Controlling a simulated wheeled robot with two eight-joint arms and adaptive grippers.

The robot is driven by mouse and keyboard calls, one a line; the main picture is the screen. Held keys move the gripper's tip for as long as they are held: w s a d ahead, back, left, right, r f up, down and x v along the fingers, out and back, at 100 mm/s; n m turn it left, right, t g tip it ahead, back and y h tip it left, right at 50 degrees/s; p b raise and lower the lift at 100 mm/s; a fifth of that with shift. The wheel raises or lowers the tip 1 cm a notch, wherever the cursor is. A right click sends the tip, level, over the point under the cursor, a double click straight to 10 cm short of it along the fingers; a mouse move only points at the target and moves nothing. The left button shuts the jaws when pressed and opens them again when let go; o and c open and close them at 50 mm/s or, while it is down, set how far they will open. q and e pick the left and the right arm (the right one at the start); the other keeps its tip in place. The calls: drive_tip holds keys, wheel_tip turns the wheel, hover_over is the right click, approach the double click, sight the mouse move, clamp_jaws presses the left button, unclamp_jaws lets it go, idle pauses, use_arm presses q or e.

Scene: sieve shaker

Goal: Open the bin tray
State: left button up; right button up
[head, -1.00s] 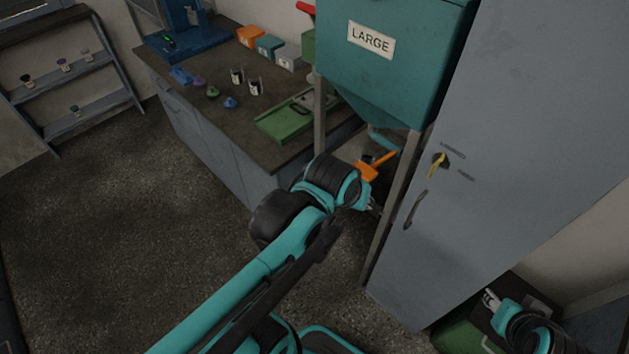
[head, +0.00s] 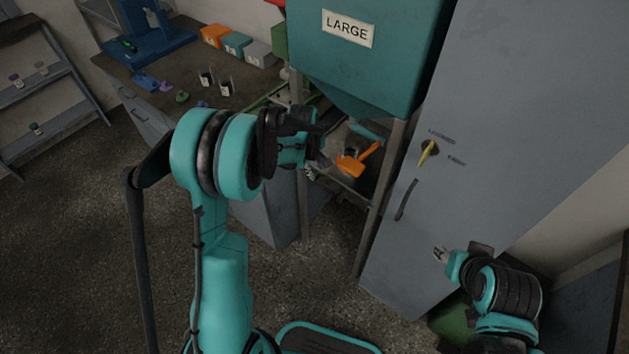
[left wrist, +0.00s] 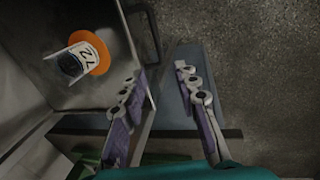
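A grey tray-like surface (head: 334,186) shows under the teal bin labelled LARGE (head: 372,65), between its grey legs. In the left wrist view it is the grey tray (left wrist: 112,35) at left, with a dark bar handle (left wrist: 155,55) along its edge. An orange piece (head: 352,165) and a cup marked 72 (left wrist: 72,62) are on it. My left gripper (head: 316,162) is beside the tray's near side. In the left wrist view my left gripper (left wrist: 160,95) is open and empty, fingers apart, near the handle. My right gripper (head: 441,255) is before the grey cabinet; its finger gap is unclear.
A grey cabinet (head: 480,110) with a yellow key and a dark handle stands right of the bin. A workbench (head: 236,88) with coloured boxes and small parts is at left. A shelf rack (head: 45,95) is at far left. The floor between is clear.

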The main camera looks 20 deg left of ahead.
sight(318, 183)
use_arm(q)
drive_tip(key=b+x, duration=0.3)
drive_tip(key=x, duration=0.5)
drive_tip(key=shift+w+a+f, duration=0.1)
drive_tip(key=shift+f, duration=0.25)
clamp_jaws()
